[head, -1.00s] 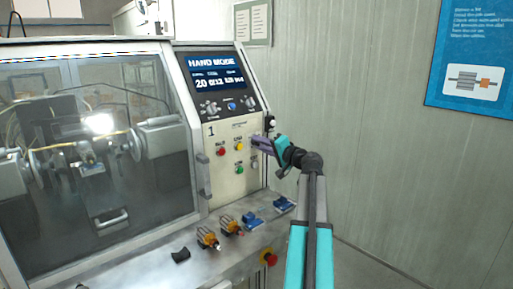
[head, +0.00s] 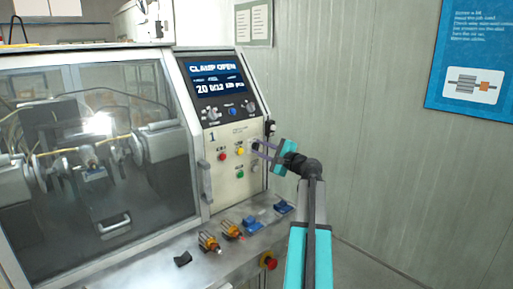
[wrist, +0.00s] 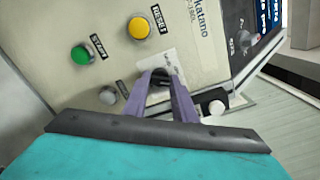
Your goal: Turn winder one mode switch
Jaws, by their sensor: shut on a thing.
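Winder one (head: 226,190) stands at the left, its sloped control panel marked 1. My gripper (head: 257,147) is at the right part of this panel, beside the yellow button. In the wrist view its two purple fingers (wrist: 158,85) are shut on a dark knob, the mode switch (wrist: 158,77), and partly hide it. The switch's exact pointing direction cannot be made out. The display (head: 215,75) above reads CLAMP OPEN.
Red (head: 222,157), yellow (head: 240,151) and green (head: 240,175) buttons sit close to the fingers. Armatures (head: 209,241) and blue parts (head: 252,224) lie on the ledge below, above a red stop button (head: 268,261). Free room lies to the right, before the wall.

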